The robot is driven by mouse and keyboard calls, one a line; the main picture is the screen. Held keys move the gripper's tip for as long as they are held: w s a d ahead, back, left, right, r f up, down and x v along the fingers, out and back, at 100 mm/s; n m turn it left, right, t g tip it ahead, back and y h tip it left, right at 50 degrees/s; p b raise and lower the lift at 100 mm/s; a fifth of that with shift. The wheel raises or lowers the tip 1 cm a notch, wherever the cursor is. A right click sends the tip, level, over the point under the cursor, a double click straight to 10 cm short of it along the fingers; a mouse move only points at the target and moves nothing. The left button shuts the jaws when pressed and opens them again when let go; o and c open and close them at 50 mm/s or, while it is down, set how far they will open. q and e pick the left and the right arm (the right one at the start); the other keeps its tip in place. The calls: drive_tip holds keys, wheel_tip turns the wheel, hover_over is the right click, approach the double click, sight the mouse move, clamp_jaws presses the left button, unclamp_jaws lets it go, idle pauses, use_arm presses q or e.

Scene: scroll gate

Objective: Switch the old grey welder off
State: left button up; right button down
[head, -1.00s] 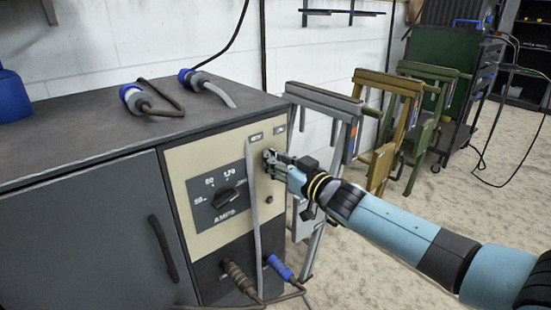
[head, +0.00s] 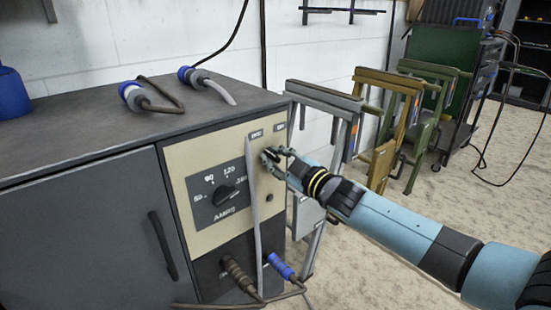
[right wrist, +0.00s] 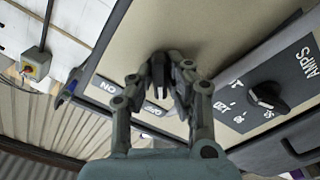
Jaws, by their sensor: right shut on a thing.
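The old grey welder (head: 85,215) is a dark grey cabinet with a cream front panel (head: 199,161). An AMPS dial (head: 225,196) sits on a black plate; it also shows in the right wrist view (right wrist: 267,96). My right gripper (head: 268,156) is at the panel's upper right, under two small labels. In the right wrist view its fingers (right wrist: 172,65) are shut on a small dark switch at the panel, mostly hidden between them. An upside-down ON label (right wrist: 107,87) shows beside the left finger; another label is partly covered. My left gripper is not in view.
A grey cable (head: 254,215) hangs down the panel left of my gripper. Two blue-ended plugs (head: 133,97) lie on top. Brown and blue connectors (head: 281,267) plug in below. Trestles (head: 395,125) stand to the right, with open floor in front.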

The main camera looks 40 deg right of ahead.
idle(0.5)
drive_tip(key=c, duration=1.3)
unclamp_jaws()
drive_tip(key=shift+c, duration=0.2)
drive_tip(key=s+d, duration=0.1)
drive_tip(key=s, duration=1.1)
